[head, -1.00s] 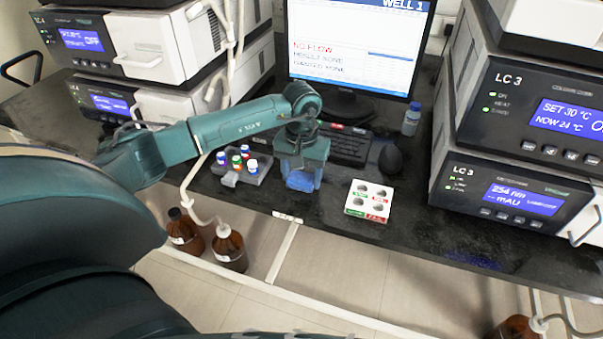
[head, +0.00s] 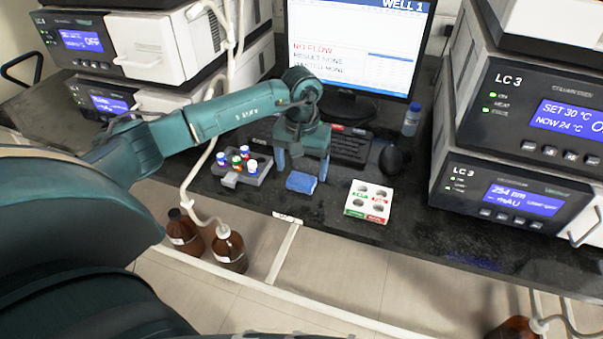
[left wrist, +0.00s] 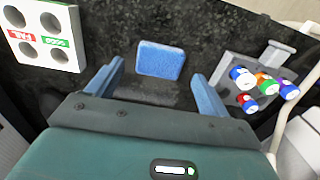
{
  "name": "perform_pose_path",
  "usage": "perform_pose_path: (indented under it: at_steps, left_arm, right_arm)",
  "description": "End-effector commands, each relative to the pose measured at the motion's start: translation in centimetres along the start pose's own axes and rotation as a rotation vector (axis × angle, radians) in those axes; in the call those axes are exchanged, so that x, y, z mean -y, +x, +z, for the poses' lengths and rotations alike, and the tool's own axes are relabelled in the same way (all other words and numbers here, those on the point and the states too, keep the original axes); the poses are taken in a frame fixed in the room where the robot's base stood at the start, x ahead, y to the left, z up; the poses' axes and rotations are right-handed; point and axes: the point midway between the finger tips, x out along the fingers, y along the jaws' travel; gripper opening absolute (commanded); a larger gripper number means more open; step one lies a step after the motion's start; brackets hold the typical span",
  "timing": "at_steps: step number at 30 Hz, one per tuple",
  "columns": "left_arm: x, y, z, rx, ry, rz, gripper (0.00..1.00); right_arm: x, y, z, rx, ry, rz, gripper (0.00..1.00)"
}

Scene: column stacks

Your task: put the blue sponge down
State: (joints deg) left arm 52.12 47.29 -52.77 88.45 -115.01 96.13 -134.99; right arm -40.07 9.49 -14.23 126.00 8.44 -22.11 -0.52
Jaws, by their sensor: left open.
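The blue sponge (head: 301,182) lies flat on the dark bench top, near the front edge. It also shows in the left wrist view (left wrist: 161,60), beyond and between the fingertips. My left gripper (head: 302,168) is open and empty above and just behind the sponge, with its blue fingers apart. In the left wrist view the open fingers (left wrist: 160,82) stand to either side with a gap between them and the sponge. My right gripper is in neither view.
A grey rack with several capped vials (head: 240,170) stands left of the sponge. A white block with round holes (head: 369,200) stands to its right. A keyboard (head: 350,147), mouse (head: 391,159) and monitor (head: 360,50) are behind. Brown bottles (head: 229,250) stand below the bench edge.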

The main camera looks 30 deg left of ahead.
Motion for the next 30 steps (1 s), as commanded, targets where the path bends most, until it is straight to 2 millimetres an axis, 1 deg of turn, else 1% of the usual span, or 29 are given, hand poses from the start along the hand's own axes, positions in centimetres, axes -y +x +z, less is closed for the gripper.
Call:
perform_pose_path:
  at_steps: [1, 6, 9, 12, 15, 18, 20, 22, 23, 26, 27, 29, 30]
  left_arm:
    - [0.0, -1.4, -0.1, -0.006, 0.0, 0.001, 0.8]
    - [0.0, -5.0, -0.1, -0.005, 0.0, 0.001, 0.8]
    - [0.0, -6.8, -0.1, -0.004, -0.001, 0.001, 0.8]
    - [0.0, -8.0, -0.1, -0.002, 0.0, 0.001, 0.8]
    - [0.0, -8.6, 0.0, 0.0, 0.0, 0.0, 0.8]
    - [0.0, -8.9, 0.0, 0.0, 0.0, 0.0, 0.8]
    - [-0.1, -8.8, 0.1, 0.002, -0.001, 0.002, 0.8]
    - [-0.9, -8.3, 0.4, 0.014, -0.005, 0.029, 0.8]
    - [-1.6, -7.8, 0.7, 0.023, -0.011, 0.054, 0.8]
    - [-6.1, -5.4, 3.2, 0.105, -0.06, 0.213, 0.8]
    - [-8.8, -4.3, 4.8, 0.166, -0.103, 0.309, 0.8]
    - [-13.3, -3.2, 8.2, 0.305, -0.202, 0.482, 0.8]
    - [-16.5, -3.1, 10.6, 0.43, -0.297, 0.606, 0.8]
  right_arm:
    - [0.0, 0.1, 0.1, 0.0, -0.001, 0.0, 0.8]
    - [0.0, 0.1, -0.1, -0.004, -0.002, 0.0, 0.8]
    - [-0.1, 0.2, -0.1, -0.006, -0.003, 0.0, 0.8]
    - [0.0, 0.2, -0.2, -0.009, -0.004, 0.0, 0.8]
    - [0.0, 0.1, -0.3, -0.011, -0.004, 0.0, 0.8]
    - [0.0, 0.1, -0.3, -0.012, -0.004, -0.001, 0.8]
    - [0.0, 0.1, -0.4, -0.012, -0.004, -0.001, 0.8]
    - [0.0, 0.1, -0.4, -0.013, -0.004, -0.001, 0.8]
    - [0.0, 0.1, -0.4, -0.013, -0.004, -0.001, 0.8]
    - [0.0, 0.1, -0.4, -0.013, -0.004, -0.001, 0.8]
    - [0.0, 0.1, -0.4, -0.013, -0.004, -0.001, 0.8]
    - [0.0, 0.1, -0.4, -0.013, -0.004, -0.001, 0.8]
    - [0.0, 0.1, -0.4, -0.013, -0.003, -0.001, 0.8]
